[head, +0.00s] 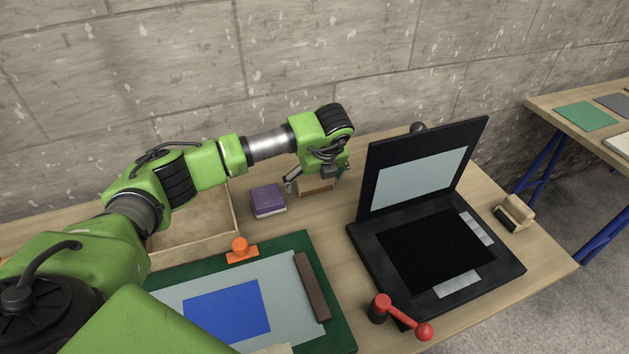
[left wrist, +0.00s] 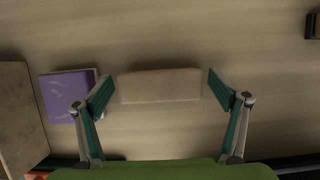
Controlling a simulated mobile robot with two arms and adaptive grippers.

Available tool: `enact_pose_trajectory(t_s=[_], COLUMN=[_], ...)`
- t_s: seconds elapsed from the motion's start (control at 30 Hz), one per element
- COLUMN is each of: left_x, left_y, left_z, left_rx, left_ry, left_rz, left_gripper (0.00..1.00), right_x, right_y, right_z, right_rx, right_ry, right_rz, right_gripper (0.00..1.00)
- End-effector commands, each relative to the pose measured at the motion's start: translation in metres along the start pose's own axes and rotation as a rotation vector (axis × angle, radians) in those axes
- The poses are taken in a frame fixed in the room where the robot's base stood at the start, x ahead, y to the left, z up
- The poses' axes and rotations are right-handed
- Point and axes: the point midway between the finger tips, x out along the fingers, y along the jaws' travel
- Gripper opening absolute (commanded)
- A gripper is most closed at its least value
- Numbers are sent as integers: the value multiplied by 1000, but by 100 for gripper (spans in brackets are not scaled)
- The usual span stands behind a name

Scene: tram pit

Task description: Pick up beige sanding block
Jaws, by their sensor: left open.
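The beige sanding block (left wrist: 160,86) lies on the wooden table between the two fingers of my left gripper (left wrist: 160,79) in the left wrist view. It stretches nearly from fingertip to fingertip, with a small gap at each end. In the head view the block (head: 317,188) shows only partly, under my left gripper (head: 315,178), near the back of the table. The left gripper is open and points down over the block, holding nothing. My right gripper is not in view.
A purple box (head: 267,200) lies just left of the block. A wooden tray (head: 236,215) is further left. A black hinged case (head: 357,235) stands open to the right. A green board (head: 330,330) with an orange clip (head: 241,248) lies in front. A concrete wall is behind.

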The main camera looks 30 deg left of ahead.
Motion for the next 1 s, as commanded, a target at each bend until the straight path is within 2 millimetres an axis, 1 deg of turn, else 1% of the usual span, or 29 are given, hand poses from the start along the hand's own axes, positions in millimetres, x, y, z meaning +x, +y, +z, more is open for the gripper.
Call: enact_pose_trajectory(t_s=[0.1,0.13,0.17,0.2,0.27,0.3,0.37,0.4,0.57,0.67,0.77,1.0], left_x=[0,0,0,0,0,0,0,0,-1,-6,-19,-64], left_y=[0,0,0,0,0,0,0,0,0,-1,-1,-1], left_z=[0,0,0,0,0,0,0,0,0,3,9,27], left_rx=[0,0,0,0,0,0,0,0,0,-1,-2,-2], left_ry=[0,0,0,0,0,0,0,0,-1,-2,-4,-3], left_rz=[0,0,0,0,0,0,0,0,-1,-2,-4,-4], left_gripper=[89,84,76,66,50,47,47,44,44,44,44,44], right_x=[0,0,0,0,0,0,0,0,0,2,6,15], right_y=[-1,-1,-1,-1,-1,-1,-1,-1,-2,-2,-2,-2], right_z=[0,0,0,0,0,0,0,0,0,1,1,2], right_rx=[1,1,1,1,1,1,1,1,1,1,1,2], right_ry=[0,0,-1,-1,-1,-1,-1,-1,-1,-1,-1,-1], right_rz=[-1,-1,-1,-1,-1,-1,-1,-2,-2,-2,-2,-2], right_gripper=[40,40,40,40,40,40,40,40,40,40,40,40])
